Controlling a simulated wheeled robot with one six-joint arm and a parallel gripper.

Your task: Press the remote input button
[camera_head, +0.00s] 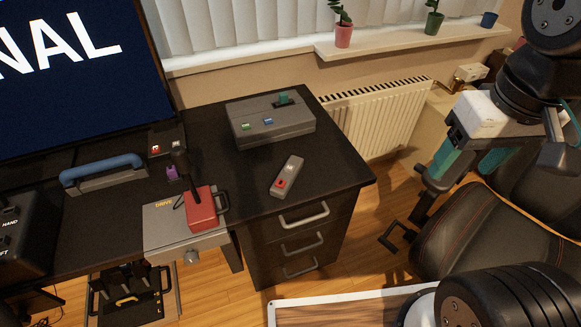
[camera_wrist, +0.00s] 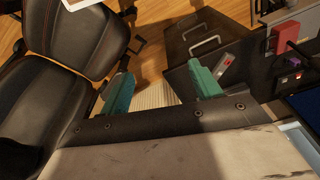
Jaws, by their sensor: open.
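A grey remote (camera_head: 287,176) lies flat on the dark desk, towards its right end. It has a red button (camera_head: 281,184) near its front end and a small pale mark further back. In the wrist view the remote (camera_wrist: 224,66) shows small, just beyond the right-hand finger, which may cover part of it. My gripper (camera_head: 459,174) has teal fingers and is open and empty. It is held in the air to the right of the desk, above the chair side, well apart from the remote. The gripper also shows in the wrist view (camera_wrist: 160,73).
A grey box with green and blue buttons (camera_head: 270,122) stands behind the remote. A red-handled lever (camera_head: 202,208) is to its left, near a monitor (camera_head: 75,60). A black chair (camera_head: 490,245) and a radiator (camera_head: 375,118) are on the right. The desk around the remote is clear.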

